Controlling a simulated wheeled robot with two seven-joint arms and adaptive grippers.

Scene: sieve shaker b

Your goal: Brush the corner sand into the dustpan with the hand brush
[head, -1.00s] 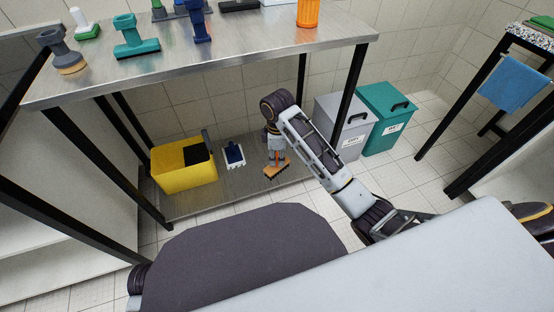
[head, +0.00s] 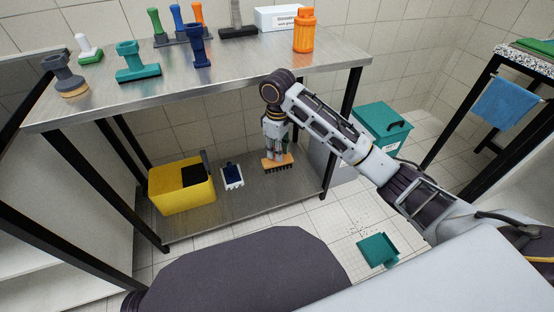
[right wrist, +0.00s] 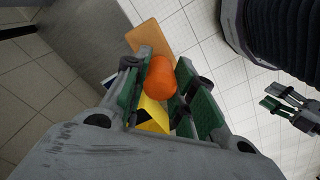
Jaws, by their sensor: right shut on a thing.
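The hand brush (head: 277,163) has an orange-tan block with dark bristles and is held by my right gripper (head: 276,146), over the lower shelf of the steel table. In the right wrist view the fingers (right wrist: 161,88) close around its orange handle (right wrist: 161,78), with the tan block (right wrist: 150,38) beyond. The teal dustpan (head: 378,250) lies on the tiled floor right of the table. Dark specks of sand (head: 364,229) are scattered on the tiles just behind it. My left gripper (right wrist: 267,96) shows small in the right wrist view, fingers apart and empty.
The lower shelf (head: 210,215) also holds a yellow bucket (head: 175,198) and a blue-and-white item (head: 232,177). A black table leg (head: 328,165) stands between brush and dustpan. A grey bin (head: 328,165) and a teal bin (head: 380,125) stand behind. Floor around the dustpan is clear.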

